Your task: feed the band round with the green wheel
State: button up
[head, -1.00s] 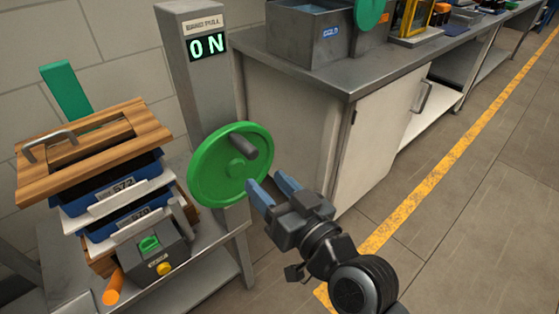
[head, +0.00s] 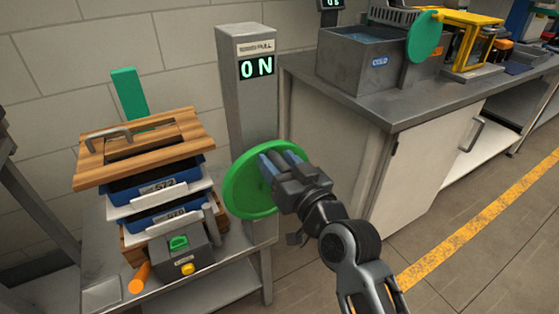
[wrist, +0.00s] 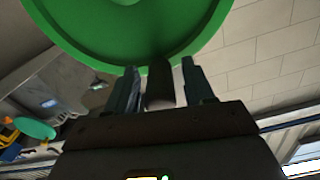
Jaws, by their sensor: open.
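The green wheel (head: 250,190) is mounted on the front of a grey post (head: 247,110) labelled for band pull, with a display reading ON. In the wrist view the wheel (wrist: 130,30) fills the top. Its dark handle (wrist: 160,84) sticks out toward me.
A stack of blue trays under a wooden frame (head: 165,150) stands left of the post. A grey box (head: 182,258) with a green knob and a yellow button sits before it. A metal-topped bench (head: 420,105) with a grey tank (head: 355,62) is to the right. The floor at right is clear.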

grip_shut()
dwell(0.5)
